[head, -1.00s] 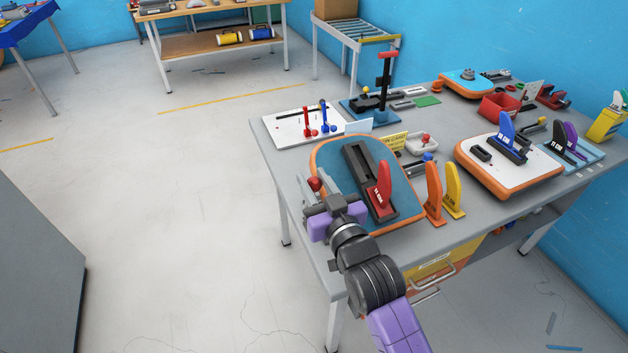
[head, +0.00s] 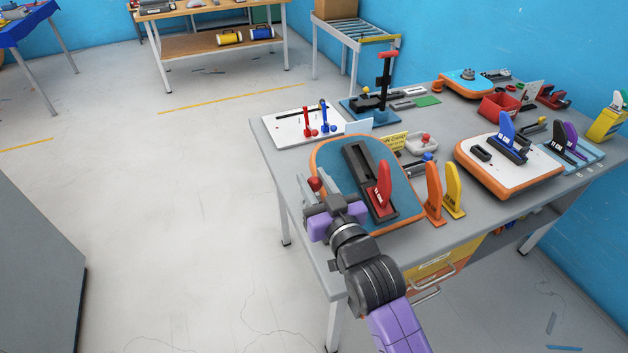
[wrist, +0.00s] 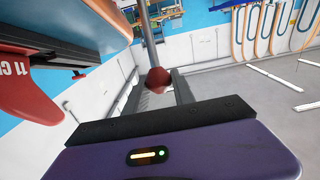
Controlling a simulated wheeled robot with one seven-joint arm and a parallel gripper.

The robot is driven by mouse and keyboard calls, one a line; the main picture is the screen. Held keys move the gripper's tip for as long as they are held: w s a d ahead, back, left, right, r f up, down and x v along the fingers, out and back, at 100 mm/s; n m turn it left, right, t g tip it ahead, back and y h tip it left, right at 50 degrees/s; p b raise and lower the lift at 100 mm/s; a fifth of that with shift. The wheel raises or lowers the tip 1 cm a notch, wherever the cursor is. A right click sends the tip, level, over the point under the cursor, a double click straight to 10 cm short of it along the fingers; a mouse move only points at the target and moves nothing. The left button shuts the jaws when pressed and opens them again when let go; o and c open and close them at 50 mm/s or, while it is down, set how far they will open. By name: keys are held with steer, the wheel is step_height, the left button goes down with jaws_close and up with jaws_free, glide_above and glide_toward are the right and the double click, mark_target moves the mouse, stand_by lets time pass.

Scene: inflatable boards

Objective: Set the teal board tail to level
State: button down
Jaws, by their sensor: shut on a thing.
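The teal board (head: 399,181) has an orange rim and sits at the near left corner of the grey table. It carries a long black fin box (head: 358,172) and a red fin (head: 384,188). In the wrist view the red fin (wrist: 25,85) shows at the left edge. A red ball knob (head: 314,184) is beside the board's left edge; it also shows in the wrist view (wrist: 158,80) on a grey rod. My gripper (head: 325,200) is at this knob, shut on it, with the grip partly hidden by my wrist. I cannot tell the board's exact tilt.
An orange fin (head: 434,193) and a yellow fin (head: 454,190) stand just right of the board. A white board with a blue fin (head: 508,137) lies further right. A white panel with small levers (head: 290,124) is behind. The floor left of the table is clear.

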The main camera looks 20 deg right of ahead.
stand_by(0.4)
steer(key=w, duration=0.2)
steer(key=w+r+b, duration=0.1)
steer(key=w, duration=0.2)
steer(key=shift+w+r, duration=0.1)
steer(key=shift+w, duration=0.25)
steer(key=c, duration=1.1)
jaws_free()
steer(key=shift+w, duration=0.1)
steer(key=shift+o, duration=0.2)
